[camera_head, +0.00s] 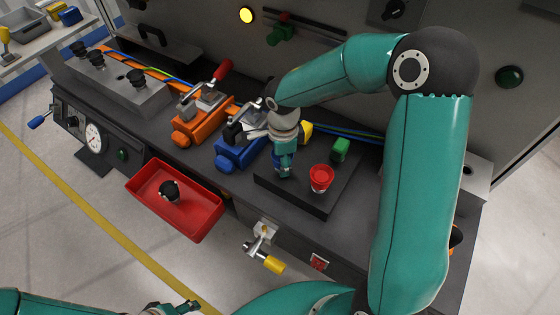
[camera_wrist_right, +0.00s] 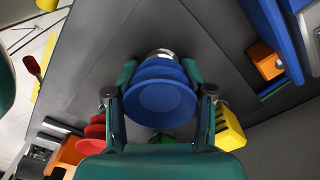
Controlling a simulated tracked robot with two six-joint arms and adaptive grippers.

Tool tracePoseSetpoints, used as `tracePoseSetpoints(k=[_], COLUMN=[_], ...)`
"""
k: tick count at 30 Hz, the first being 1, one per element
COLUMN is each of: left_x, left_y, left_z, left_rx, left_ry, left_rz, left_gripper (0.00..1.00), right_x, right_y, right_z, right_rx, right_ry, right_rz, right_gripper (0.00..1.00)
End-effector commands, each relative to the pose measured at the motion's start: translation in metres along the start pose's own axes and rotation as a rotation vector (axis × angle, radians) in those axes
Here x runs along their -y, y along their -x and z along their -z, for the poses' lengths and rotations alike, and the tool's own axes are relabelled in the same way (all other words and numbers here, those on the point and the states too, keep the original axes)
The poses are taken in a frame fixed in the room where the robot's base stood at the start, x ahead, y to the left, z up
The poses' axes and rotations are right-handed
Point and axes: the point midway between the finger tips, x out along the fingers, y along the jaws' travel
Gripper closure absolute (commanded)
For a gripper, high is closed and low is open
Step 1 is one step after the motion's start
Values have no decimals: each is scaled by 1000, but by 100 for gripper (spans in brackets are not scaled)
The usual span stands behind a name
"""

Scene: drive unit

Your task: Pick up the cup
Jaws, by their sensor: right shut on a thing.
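A blue, ribbed round cup (camera_wrist_right: 160,95) sits between the two teal fingers of my right gripper (camera_wrist_right: 160,72) in the right wrist view, and the fingers are shut on it. In the head view my right gripper (camera_head: 284,165) points down over the left part of a dark plate (camera_head: 290,194). The blue cup is mostly hidden there, and I cannot tell whether it touches the plate. A red cup (camera_head: 321,178), a green piece (camera_head: 340,149) and a yellow piece (camera_head: 305,130) stand around it. My left gripper (camera_head: 178,307) shows only partly at the bottom edge.
Orange (camera_head: 199,123) and blue (camera_head: 238,150) clamps stand left of the plate. A red tray (camera_head: 205,222) with a black knob in it sticks out in front. A yellow-handled valve (camera_head: 268,262) is below the plate. The back panel rises close behind.

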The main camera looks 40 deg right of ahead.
Motion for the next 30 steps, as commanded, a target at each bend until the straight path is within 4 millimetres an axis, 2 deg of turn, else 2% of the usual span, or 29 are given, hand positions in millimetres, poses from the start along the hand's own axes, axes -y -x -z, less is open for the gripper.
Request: tracePoseSetpoints(k=[13,19,26,30], left_x=[0,0,1,2], left_y=[0,-1,-3,-4], left_z=[0,0,0,0], left_rx=[0,0,0,0], left_ry=[0,0,0,0], left_rz=[0,0,0,0], left_gripper=[41,41,41,41], right_x=[0,1,2,2], right_y=[2,14,51,86], right_z=[0,0,-1,-1], right_rx=[0,1,2,4], right_ry=[0,0,1,1], right_rz=[1,4,8,10], right_gripper=[87,87,87,87])
